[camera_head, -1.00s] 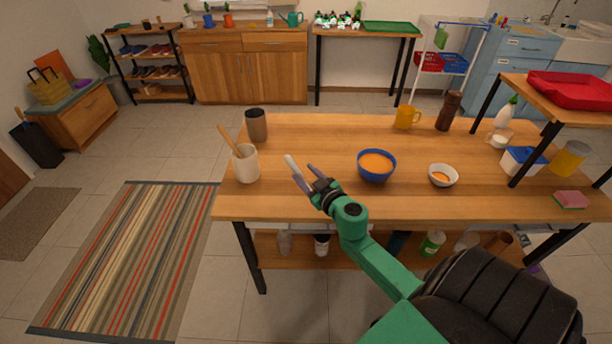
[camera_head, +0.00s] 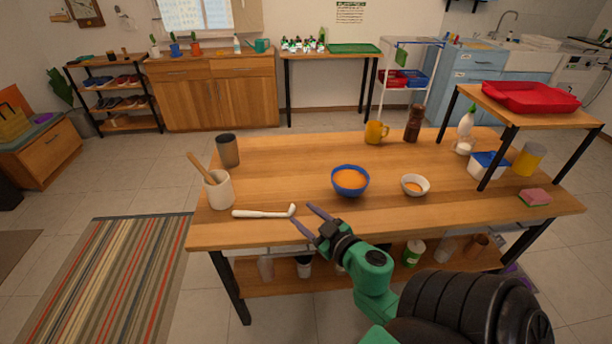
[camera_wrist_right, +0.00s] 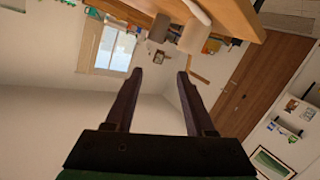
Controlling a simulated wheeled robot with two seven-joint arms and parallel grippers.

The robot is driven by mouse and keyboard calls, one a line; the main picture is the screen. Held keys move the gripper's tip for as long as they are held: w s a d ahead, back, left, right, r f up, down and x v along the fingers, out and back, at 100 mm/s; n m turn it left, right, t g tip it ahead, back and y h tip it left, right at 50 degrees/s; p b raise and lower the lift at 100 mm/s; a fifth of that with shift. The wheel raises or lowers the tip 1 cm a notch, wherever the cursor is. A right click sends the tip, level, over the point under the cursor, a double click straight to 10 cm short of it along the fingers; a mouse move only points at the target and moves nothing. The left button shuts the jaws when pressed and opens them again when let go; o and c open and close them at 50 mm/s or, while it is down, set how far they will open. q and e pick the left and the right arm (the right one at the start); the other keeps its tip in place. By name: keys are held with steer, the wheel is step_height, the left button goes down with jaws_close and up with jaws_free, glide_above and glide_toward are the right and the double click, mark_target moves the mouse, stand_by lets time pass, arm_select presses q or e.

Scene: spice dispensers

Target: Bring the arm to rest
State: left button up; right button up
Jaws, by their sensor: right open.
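My right gripper (camera_head: 302,214) is just over the near edge of the wooden table (camera_head: 290,228), its fingers spread and pointing up and left. In the right wrist view the two fingers (camera_wrist_right: 172,66) are wide apart with nothing between them. A white ladle-like utensil (camera_head: 262,213) lies on the table left of the fingertips, its curved end close to them. I cannot tell the exact gap. My left gripper is out of view.
A cream crock (camera_head: 219,190) with a wooden spoon, a dark cup (camera_head: 228,150), a blue bowl (camera_head: 350,182) and a white bowl (camera_head: 415,185) stand on the table. A raised shelf with a red tray (camera_head: 530,97) is at the right. A striped rug (camera_head: 115,270) lies left.

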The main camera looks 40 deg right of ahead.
stand_by(0.5)
steer(key=s+d+f+m+g+h, duration=0.1)
steer(key=s+f+m+g+h, duration=0.25)
steer(key=f+g, duration=0.3)
steer(key=s+a+f+n+g+y, duration=0.35)
steer(key=s+a+g+y, duration=0.2)
steer(key=a, duration=0.55)
steer(key=s+f+g, duration=0.1)
steer(key=s+f, duration=0.2)
steer(key=f, duration=1)
steer(key=s+f+g, duration=0.1)
steer(key=s+f, duration=0.1)
steer(key=f, duration=1.1)
steer(key=s+d+f, duration=0.2)
steer(key=s+f, duration=1)
steer(key=s, duration=0.3)
steer(key=shift+s+d+g, duration=0.15)
steer(key=shift+d+g, duration=0.15)
steer(key=shift+g, duration=0.1)
